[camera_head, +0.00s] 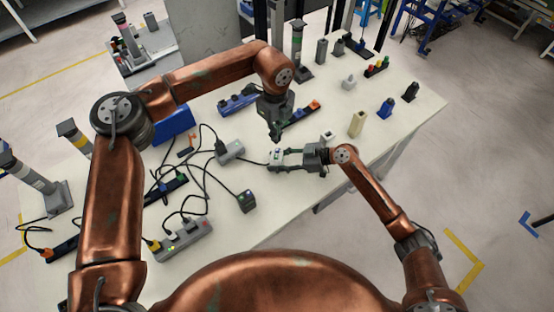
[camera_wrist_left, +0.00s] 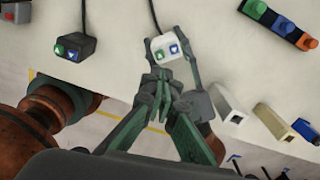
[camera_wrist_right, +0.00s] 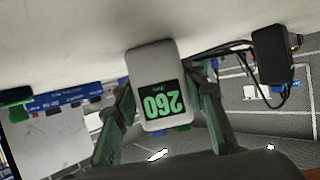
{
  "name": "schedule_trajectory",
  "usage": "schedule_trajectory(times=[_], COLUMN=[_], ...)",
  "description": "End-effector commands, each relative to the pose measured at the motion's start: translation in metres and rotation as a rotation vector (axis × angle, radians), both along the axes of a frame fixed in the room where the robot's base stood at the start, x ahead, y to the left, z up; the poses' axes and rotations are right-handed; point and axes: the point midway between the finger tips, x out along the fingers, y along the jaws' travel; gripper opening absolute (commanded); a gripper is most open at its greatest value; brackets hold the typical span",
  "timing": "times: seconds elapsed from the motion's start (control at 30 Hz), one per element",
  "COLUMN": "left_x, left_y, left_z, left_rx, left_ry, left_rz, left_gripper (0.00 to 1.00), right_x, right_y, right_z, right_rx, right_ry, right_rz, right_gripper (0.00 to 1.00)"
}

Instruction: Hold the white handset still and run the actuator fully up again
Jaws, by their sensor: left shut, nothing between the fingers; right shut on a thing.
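The white handset (camera_head: 277,155) is near the table's front edge in the head view. In the left wrist view the white handset (camera_wrist_left: 167,46) shows a green up button and a blue down button. My right gripper (camera_head: 280,158) is shut on it, with a finger on each side. In the right wrist view the handset (camera_wrist_right: 150,62) bears a display with green upside-down digits that look like 260. My left gripper (camera_head: 276,138) is shut and empty, pointing down just above the handset, apart from the buttons. An upright column (camera_head: 297,45) with a green band stands at the back; I cannot tell whether it is the actuator.
A dark handset (camera_head: 246,201) with similar buttons lies to the left. A grey box (camera_head: 230,152) and a power strip (camera_head: 182,240) lie among loose black cables. A beige block (camera_head: 357,123) and blue block (camera_head: 386,107) stand to the right. The table's right part has free room.

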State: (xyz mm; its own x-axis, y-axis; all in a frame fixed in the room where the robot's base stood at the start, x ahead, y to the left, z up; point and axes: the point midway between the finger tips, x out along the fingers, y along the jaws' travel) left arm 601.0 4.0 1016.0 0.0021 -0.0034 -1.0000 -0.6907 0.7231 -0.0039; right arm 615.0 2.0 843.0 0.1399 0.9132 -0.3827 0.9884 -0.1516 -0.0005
Motion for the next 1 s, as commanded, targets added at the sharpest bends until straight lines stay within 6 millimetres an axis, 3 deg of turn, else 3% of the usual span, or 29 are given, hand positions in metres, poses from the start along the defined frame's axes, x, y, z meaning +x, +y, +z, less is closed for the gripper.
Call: schedule_trajectory(times=[0.23, 0.4, 0.73, 1.0], left_x=[-0.014, -0.019, -0.008, -0.003], left_y=[-0.009, -0.018, -0.004, 0.007], left_z=[-0.027, -0.037, -0.005, 0.01], left_rx=[-0.099, -0.224, -0.313, -0.3], left_ry=[-0.064, -0.23, -0.636, -0.759], left_rz=[-0.189, -0.398, -0.634, -0.677], left_gripper=[0.0, 0.0, 0.0, 0.0], right_x=[0.0, 0.0, 0.0, 0.0], right_y=[0.0, 0.0, 0.0, 0.0], right_z=[0.0, 0.0, 0.0, 0.0], right_rx=[0.0, 0.0, 0.0, 0.0], right_ry=[0.0, 0.0, 0.0, 0.0], right_rz=[0.0, 0.0, 0.001, 0.0], right_gripper=[0.11, 0.11, 0.11, 0.11])
